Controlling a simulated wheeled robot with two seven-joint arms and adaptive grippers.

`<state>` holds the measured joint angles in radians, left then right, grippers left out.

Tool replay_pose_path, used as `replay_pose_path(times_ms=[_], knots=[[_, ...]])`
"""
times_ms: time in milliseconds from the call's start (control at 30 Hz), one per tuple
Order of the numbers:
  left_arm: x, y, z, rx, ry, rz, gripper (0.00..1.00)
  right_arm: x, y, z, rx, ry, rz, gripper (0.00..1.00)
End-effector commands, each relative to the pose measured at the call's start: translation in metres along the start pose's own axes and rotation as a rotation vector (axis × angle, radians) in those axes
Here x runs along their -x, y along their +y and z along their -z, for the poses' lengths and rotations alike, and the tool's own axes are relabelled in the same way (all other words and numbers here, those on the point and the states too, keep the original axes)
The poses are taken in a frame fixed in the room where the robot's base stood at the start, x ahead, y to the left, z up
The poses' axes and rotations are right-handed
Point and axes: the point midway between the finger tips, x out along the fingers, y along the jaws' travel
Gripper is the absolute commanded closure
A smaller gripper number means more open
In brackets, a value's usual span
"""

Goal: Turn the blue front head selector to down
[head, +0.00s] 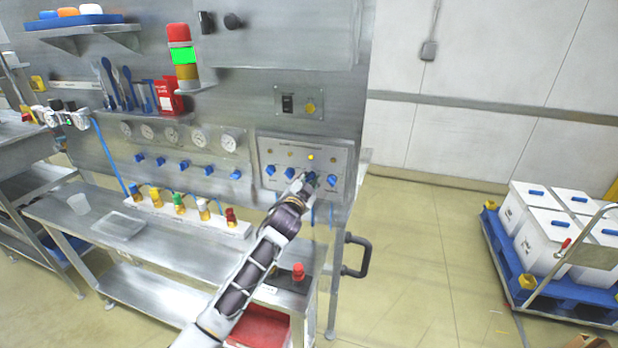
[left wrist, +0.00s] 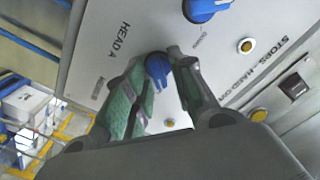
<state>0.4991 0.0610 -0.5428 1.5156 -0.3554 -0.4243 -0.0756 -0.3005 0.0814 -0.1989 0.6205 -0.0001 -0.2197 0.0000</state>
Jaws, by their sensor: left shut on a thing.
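A blue selector knob (left wrist: 157,70) sits on a metal panel beside the printed words HEAD A in the left wrist view. My left gripper (left wrist: 163,64) has its two green-padded fingers on either side of this knob and is shut on it. In the head view my left gripper (head: 311,181) reaches the right part of the selector panel (head: 300,147) and partly hides the knobs there. The exact angle of the held knob is hard to read. My right gripper is not in view.
Other blue knobs (head: 270,170) line the panel to the left, and another knob (left wrist: 205,8) shows in the left wrist view. A black handle (head: 358,255) sticks out at the bench's right end. Floor to the right is open before a blue pallet (head: 510,270) of white boxes.

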Motion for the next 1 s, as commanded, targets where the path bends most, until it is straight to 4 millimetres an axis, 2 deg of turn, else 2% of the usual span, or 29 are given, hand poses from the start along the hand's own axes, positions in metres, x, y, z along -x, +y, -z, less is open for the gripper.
replay_pose_path(times_ms=[300,700,733,767,1000], knots=[[-0.0002,0.0003,-0.0001,-0.094,-0.001,0.0,0.99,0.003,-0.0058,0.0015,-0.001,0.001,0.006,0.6],[-0.0002,0.0004,-0.0001,-0.1,0.0,0.001,0.99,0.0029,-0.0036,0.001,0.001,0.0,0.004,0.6],[-0.0002,0.0004,-0.0001,-0.1,0.0,0.001,0.72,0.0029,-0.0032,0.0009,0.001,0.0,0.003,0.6],[-0.0002,0.0004,-0.0001,-0.1,0.0,0.001,0.68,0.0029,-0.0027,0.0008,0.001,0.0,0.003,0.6],[-0.0001,0.0005,0.0,-0.099,0.0,0.0,0.68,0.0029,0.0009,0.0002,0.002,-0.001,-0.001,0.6]])
